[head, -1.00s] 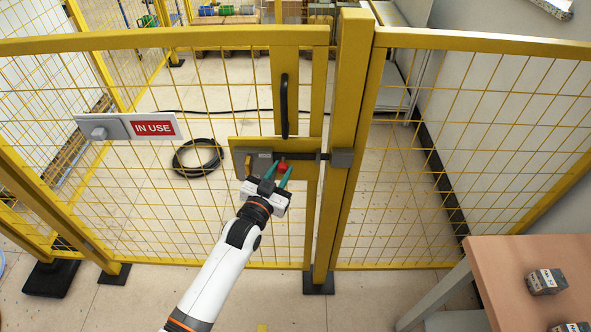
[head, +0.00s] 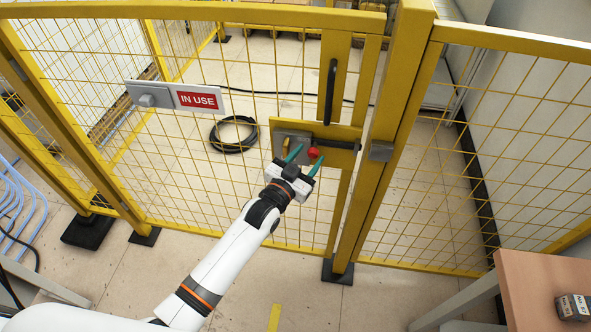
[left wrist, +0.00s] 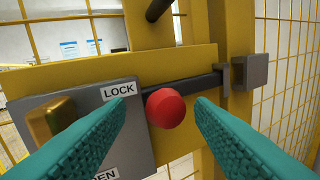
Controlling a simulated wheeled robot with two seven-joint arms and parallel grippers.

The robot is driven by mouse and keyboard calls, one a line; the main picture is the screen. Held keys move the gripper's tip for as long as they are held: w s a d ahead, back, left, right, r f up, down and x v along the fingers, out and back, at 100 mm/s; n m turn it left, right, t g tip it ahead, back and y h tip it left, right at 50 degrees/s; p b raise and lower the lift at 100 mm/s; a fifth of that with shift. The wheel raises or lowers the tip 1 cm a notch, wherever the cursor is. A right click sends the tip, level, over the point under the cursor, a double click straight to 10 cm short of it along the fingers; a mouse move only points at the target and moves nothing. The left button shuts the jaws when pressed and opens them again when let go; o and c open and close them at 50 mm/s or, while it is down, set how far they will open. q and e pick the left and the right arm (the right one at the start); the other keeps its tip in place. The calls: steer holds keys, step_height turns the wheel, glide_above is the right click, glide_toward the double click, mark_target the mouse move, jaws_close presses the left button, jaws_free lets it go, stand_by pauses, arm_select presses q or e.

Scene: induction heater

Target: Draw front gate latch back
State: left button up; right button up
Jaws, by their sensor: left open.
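The front gate (head: 235,15) is a yellow mesh gate with a latch on its right side. The latch has a red knob (head: 313,152) on a dark bolt (head: 340,144). In the head view the bolt's end appears at the gate's edge, apart from the grey keeper (head: 381,151) on the post. My left gripper (head: 305,161) is open at the latch. In the left wrist view its teal fingers lie on either side of the red knob (left wrist: 166,108), with gaps showing. A grey plate (left wrist: 125,135) marked LOCK, its lower label partly hidden, carries a brass handle (left wrist: 52,120). My right gripper is not in view.
A black vertical handle (head: 331,92) stands above the latch. An IN USE sign (head: 200,100) hangs on the mesh to the left. The yellow post (head: 400,110) stands right of the gate. A brown table (head: 540,285) is at lower right. A coiled cable (head: 233,135) lies behind the gate.

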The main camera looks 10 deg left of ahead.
arm_select(q)
steer(key=b+v, duration=0.2)
steer(key=v, duration=0.9)
steer(key=shift+s, duration=0.15)
steer(key=shift+a, duration=0.1)
steer(key=s+a+f+n+g+y, duration=0.1)
steer(key=s+a+f+g+y, duration=0.2)
steer(key=f, duration=0.8)
steer(key=s+a+f+g, duration=0.2)
steer(key=s+f, duration=0.2)
steer(key=f, duration=0.7)
steer(key=s+a+f+n+g+y, duration=0.1)
steer(key=s+a+f+g+y, duration=0.2)
steer(key=f, duration=0.8)
steer(key=s+a+f+g, duration=0.1)
steer(key=s+f, duration=0.4)
steer(key=s, duration=0.5)
steer(key=s+a+f+n+g, duration=0.1)
steer(key=s+f+g, duration=0.3)
steer(key=s, duration=0.6)
steer(key=s+a+f+g, duration=0.2)
steer(key=s+f, duration=0.5)
steer(key=s, duration=0.3)
steer(key=shift+s+f+n+g+y, duration=0.3)
steer(key=shift+s+f+y, duration=0.05)
steer(key=shift+y, duration=0.05)
